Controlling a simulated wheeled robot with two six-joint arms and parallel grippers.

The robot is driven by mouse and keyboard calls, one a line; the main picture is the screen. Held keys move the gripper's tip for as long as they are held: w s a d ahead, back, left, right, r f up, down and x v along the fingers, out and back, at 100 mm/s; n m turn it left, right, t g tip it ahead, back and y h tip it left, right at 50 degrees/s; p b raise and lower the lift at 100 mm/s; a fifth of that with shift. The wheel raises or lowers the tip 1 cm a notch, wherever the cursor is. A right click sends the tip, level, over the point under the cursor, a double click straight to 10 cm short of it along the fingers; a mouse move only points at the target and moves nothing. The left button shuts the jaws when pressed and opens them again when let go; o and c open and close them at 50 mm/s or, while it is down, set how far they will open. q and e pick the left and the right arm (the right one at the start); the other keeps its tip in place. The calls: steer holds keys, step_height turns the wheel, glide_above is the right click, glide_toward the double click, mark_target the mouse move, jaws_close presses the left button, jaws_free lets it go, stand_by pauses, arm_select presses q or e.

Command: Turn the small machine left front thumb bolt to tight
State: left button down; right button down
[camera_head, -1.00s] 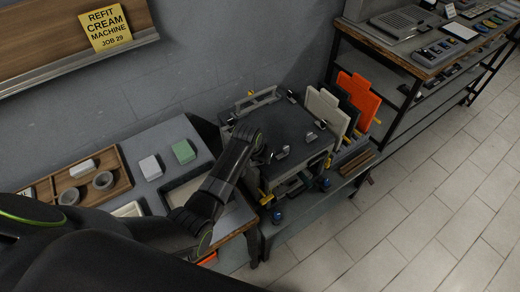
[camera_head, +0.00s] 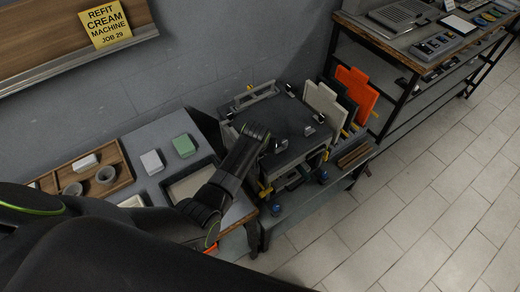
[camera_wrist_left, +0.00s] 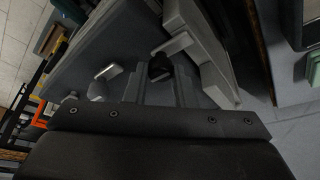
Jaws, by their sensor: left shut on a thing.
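The small machine (camera_head: 290,114) has a dark flat top with several small metal thumb bolts. My left gripper (camera_head: 266,139) reaches over the front left part of this top. In the left wrist view, my left gripper (camera_wrist_left: 160,82) is shut on a dark thumb bolt (camera_wrist_left: 160,67), with a light grey tab (camera_wrist_left: 176,43) showing beside it. How far the bolt is turned cannot be told. Another thumb bolt (camera_head: 279,147) stands just right of the gripper in the head view, and one (camera_head: 309,130) stands further right. My right gripper is not in view.
White, black and orange plates (camera_head: 356,92) stand upright right of the machine. A table on the left holds a wooden tray (camera_head: 122,177), a white block (camera_head: 152,162) and a green block (camera_head: 184,146). Shelves (camera_head: 405,70) stand at the back right. The floor at right is clear.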

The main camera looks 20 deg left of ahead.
arm_select(q)
steer(key=c, duration=1.2)
jaws_free()
steer(key=shift+r, duration=0.15)
steer(key=a+b+v, duration=0.1)
steer(key=v, duration=1.6)
steer(key=shift+d, duration=0.5)
